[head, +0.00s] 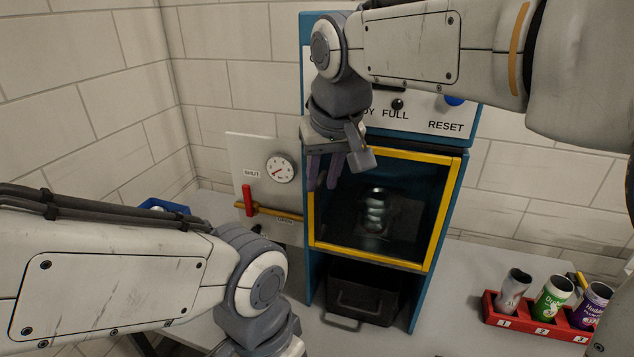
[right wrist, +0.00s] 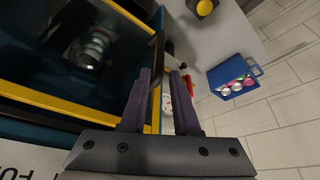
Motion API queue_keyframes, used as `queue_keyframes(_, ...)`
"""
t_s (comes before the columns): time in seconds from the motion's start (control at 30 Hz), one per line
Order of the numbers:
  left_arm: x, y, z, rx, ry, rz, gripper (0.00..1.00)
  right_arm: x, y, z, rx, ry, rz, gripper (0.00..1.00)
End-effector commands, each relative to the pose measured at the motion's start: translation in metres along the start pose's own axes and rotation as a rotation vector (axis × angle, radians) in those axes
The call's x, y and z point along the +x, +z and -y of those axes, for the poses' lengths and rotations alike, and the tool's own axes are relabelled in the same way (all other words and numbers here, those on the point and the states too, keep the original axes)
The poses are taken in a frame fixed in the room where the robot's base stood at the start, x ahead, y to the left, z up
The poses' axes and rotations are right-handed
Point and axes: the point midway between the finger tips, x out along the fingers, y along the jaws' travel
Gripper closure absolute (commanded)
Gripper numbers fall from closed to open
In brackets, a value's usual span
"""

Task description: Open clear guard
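The clear guard is a see-through panel in a yellow frame (head: 366,258) on the front of the blue machine (head: 309,75). It looks shut, and a shiny rounded object (head: 376,210) shows behind it. My right gripper (head: 324,183) is at the frame's upper left corner, fingers pointing down. In the right wrist view its two fingers (right wrist: 165,75) are apart, with the frame's yellow edge (right wrist: 156,105) showing between them. I cannot tell whether they touch it. My left arm comes in at lower left, its gripper below the picture.
Left of the machine is a white panel (head: 240,155) with a gauge (head: 280,169) and a red lever (head: 248,200) on a yellow pipe. A dark bin (head: 368,300) sits under the guard. A red rack (head: 540,329) with cans stands at right. A blue basket (right wrist: 222,76) holds round items.

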Motion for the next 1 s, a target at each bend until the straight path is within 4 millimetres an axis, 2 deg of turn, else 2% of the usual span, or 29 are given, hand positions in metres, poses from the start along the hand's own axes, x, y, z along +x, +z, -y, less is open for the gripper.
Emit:
queue_keyframes(0.13, -0.004, 0.000, 0.000, 0.000, 0.000, 0.001, 1.00, 0.015, -0.001, -0.001, 0.003, 0.003, 0.003, 0.70)
queue_keyframes(0.4, -0.015, -0.001, -0.001, 0.002, 0.000, 0.001, 1.00, 0.066, 0.000, -0.003, 0.004, 0.003, 0.004, 0.70)
queue_keyframes(0.6, -0.021, -0.001, -0.002, 0.004, 0.000, 0.001, 1.00, 0.092, -0.001, -0.002, 0.004, 0.002, 0.001, 0.70)
queue_keyframes(0.77, -0.022, -0.001, -0.002, 0.004, 0.000, 0.001, 1.00, 0.101, 0.000, -0.002, 0.004, 0.002, -0.001, 0.70)
queue_keyframes(1.0, -0.022, -0.001, -0.002, 0.004, 0.000, 0.001, 1.00, 0.102, 0.000, -0.002, 0.003, 0.001, -0.002, 0.70)
